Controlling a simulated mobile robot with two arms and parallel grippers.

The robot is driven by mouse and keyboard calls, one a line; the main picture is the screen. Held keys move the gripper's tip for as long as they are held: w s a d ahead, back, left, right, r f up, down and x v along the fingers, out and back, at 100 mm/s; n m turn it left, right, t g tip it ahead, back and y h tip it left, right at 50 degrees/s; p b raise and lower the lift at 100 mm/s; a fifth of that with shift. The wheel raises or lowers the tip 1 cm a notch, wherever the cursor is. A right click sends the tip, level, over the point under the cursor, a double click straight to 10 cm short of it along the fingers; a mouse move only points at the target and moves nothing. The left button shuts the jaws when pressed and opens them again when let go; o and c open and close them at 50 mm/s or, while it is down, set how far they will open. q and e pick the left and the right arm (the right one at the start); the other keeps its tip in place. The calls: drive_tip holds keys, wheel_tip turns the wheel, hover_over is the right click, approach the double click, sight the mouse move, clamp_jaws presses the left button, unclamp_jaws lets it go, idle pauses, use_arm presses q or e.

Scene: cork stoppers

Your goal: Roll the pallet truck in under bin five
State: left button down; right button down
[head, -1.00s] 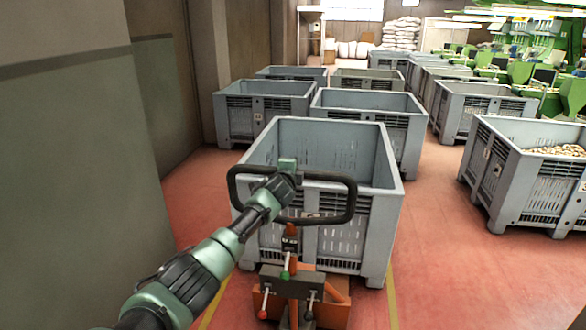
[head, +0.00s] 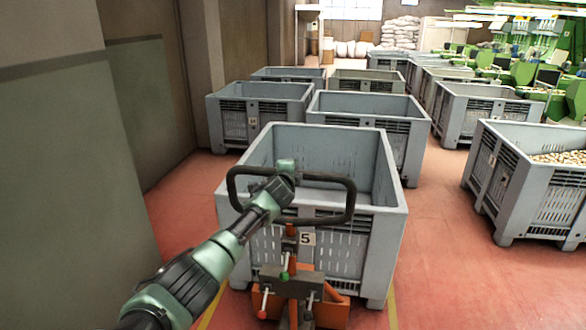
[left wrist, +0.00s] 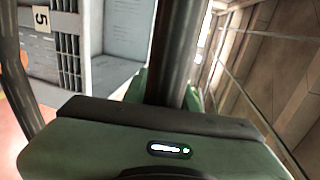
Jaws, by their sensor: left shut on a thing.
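Bin five (head: 365,235) is a grey plastic crate straight ahead in the head view, empty as far as I see, with a "5" label (head: 307,239) on its near face. The label also shows in the left wrist view (left wrist: 41,19). The orange pallet truck (head: 332,312) stands in front of the bin's near side; its forks are hidden. Its black loop handle (head: 352,200) rises before the bin. My left gripper (head: 285,180) is shut on the handle's left part. In the left wrist view the handle bar (left wrist: 172,50) runs up from the gripper. My right gripper is out of view.
More grey bins stand behind, such as one (head: 372,112) close beyond bin five. A bin with corks (head: 535,185) stands to the right, across open red floor (head: 440,260). A wall (head: 70,190) runs along the left. Green machines (head: 520,70) are at the back right.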

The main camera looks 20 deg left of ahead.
use_arm(q)
drive_tip(key=shift+s+r, duration=0.15)
drive_tip(key=c, duration=1.5)
unclamp_jaws()
drive_tip(key=shift+s+r, duration=0.1)
drive_tip(key=shift+r, duration=0.05)
drive_tip(key=shift+c, duration=0.2)
drive_tip(key=o, duration=0.4)
drive_tip(key=shift+b+v, duration=0.45)
drive_tip(key=shift+v, duration=3.3)
drive_tip(key=shift+d, duration=0.1)
